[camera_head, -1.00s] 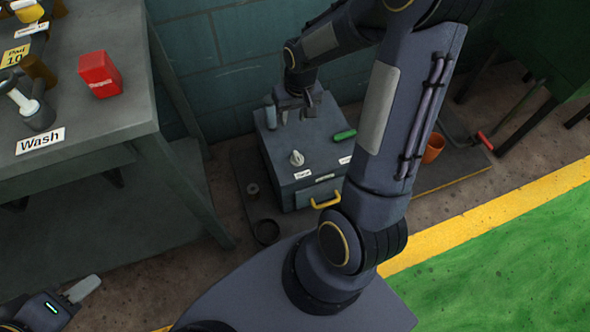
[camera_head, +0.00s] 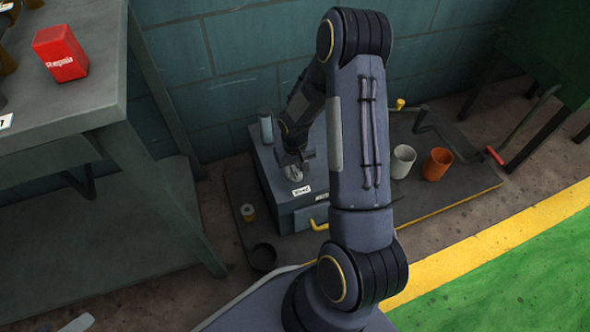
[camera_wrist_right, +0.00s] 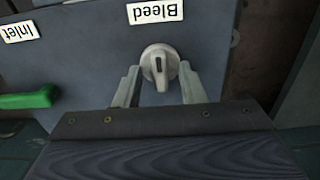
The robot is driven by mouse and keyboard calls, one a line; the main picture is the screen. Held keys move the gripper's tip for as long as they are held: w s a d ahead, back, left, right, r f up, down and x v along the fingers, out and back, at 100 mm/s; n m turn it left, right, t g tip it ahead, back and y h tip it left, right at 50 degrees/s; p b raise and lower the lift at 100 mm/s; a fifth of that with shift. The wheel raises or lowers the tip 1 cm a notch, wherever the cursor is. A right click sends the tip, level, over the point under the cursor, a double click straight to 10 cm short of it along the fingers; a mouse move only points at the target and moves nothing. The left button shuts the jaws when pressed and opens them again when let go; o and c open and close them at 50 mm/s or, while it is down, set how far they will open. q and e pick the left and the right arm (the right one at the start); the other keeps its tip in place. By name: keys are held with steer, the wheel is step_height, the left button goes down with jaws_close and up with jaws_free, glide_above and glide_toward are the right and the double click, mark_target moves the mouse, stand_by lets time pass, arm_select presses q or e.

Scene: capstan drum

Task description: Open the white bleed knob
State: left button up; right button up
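The white bleed knob (camera_head: 295,174) sits on top of the grey box (camera_head: 284,216), partly hidden under my right gripper (camera_head: 293,161) in the head view. In the right wrist view the knob (camera_wrist_right: 160,62) is round with a raised grip and a dark slot, beside the "Bleed" label (camera_wrist_right: 155,11). My right gripper's fingers (camera_wrist_right: 160,70) are spread, one on each side of the knob. Narrow gaps seem to remain; contact cannot be told. Only a pale tip of my left gripper (camera_head: 78,324) shows at the bottom left edge.
The wrist view shows a green handle (camera_wrist_right: 28,99) and an "Inlet" label (camera_wrist_right: 19,32) on the box. A grey cylinder (camera_head: 265,128) stands at its back. A white cup (camera_head: 403,161) and orange cup (camera_head: 437,164) stand right. A workbench (camera_head: 68,102) is at left.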

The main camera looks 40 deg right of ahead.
steer(key=shift+c, duration=0.3)
jaws_close()
steer(key=m, duration=0.3)
steer(key=m+p, duration=0.1)
steer(key=m, duration=0.2)
steer(key=shift+r, duration=0.1)
steer(key=m+p, duration=0.3)
steer(key=m, duration=0.3)
steer(key=m+p, duration=0.2)
steer(key=m, duration=0.3)
steer(key=shift+m, duration=0.4)
